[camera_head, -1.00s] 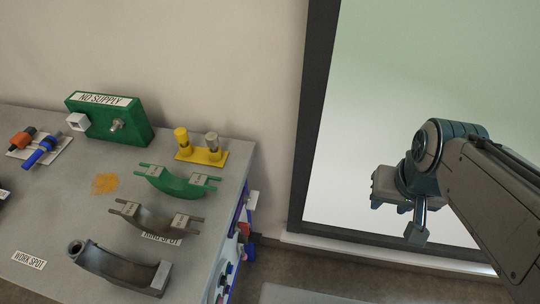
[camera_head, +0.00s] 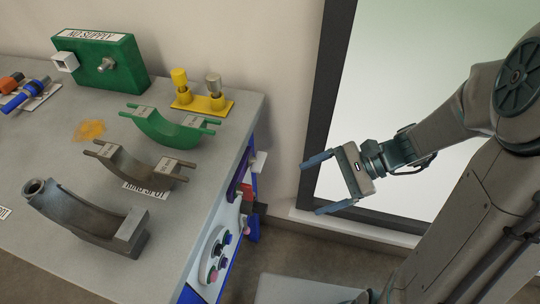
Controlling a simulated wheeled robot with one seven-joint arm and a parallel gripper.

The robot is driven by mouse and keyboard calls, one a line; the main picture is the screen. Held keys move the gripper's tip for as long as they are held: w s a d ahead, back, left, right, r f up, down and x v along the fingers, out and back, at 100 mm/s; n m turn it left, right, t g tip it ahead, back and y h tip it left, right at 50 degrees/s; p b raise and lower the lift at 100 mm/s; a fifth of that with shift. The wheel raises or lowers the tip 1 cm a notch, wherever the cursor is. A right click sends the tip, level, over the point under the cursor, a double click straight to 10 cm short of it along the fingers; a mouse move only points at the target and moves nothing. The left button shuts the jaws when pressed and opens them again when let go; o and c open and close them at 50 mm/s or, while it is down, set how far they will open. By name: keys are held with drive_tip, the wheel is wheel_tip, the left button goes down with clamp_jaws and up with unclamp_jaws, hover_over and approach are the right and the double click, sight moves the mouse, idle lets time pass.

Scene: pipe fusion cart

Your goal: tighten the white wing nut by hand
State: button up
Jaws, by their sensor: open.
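No white wing nut can be made out for certain. A small white part (camera_head: 258,162) sticks out from the right side of the cart, near its back corner, too small to tell its shape. My gripper (camera_head: 318,184) is open and empty, with its blue-grey fingers spread and pointing left toward the cart's side. It hangs in the air in front of the window, to the right of the white part and apart from it in the picture.
The grey cart top (camera_head: 60,190) holds a green NO SUPPLY box (camera_head: 100,62), a yellow stand (camera_head: 202,103), and green (camera_head: 168,127), brown (camera_head: 140,167) and dark grey (camera_head: 88,220) curved clamps. A white panel with coloured knobs (camera_head: 214,250) is on the cart's side.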

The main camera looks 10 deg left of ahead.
sight(257, 161)
drive_tip(key=w+f+m+t+y+b, duration=0.5)
drive_tip(key=w+f+m+y+b, duration=0.15)
drive_tip(key=w+f+m, duration=0.2)
drive_tip(key=w+a+b, duration=0.1)
drive_tip(key=a+b, duration=0.1)
drive_tip(key=a, duration=1.2)
drive_tip(key=shift+w, duration=0.35)
drive_tip(key=shift+a, duration=0.1)
drive_tip(key=c, duration=1)
